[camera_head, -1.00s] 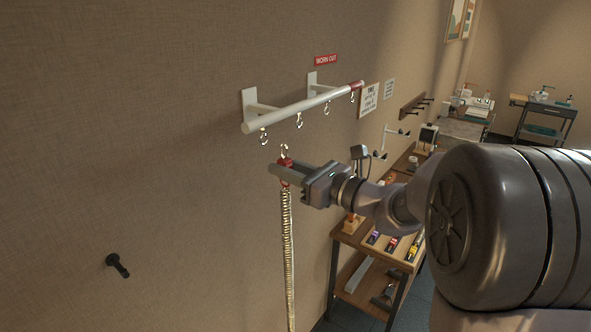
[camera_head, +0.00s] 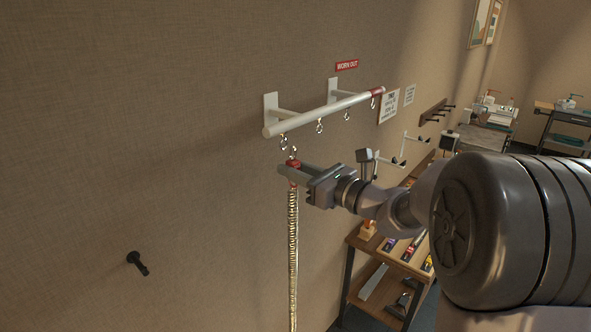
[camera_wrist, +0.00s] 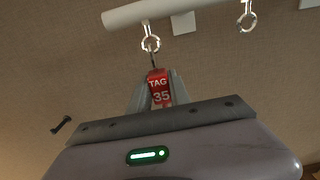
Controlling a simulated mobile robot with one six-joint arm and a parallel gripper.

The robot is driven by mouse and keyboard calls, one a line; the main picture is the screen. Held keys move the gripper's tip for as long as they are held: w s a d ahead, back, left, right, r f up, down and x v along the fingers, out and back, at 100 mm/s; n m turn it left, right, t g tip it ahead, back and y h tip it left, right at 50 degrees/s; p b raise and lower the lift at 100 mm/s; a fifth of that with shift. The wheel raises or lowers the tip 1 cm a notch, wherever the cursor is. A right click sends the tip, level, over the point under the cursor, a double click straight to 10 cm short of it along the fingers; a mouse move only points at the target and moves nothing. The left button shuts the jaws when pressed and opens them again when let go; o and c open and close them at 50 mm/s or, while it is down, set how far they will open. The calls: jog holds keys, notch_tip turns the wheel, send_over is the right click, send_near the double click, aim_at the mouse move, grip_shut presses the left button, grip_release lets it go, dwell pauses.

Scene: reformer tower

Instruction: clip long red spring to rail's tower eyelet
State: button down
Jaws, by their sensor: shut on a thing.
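My gripper (camera_head: 291,174) is shut on the red top end (camera_head: 293,167) of the long spring. The coil (camera_head: 292,250) hangs straight down, pale gold, its lower end out of view. A small metal clip (camera_head: 294,152) stands up above the red end. In the wrist view, the red end (camera_wrist: 160,90) reads "TAG 35" between my fingers. The clip sits just below the nearest hanging metal eyelet (camera_wrist: 150,43) on the white rail (camera_head: 322,112); they overlap in that view, and I cannot tell whether they touch. No tower is clearly identifiable.
A red "WORN OUT" sign (camera_head: 347,65) is above the rail. Several metal fittings hang along the rail, which has a red far end (camera_head: 377,91). A black wall peg (camera_head: 138,263) projects at lower left. A wooden bench (camera_head: 405,250) stands at right below my arm.

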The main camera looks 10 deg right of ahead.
jog(key=shift+w, duration=0.1)
jog(key=x, duration=0.2)
jog(key=shift+w+a, duration=0.2)
dwell(0.4)
jog(key=shift+f, duration=0.4)
jog(key=c, duration=0.8)
grip_release()
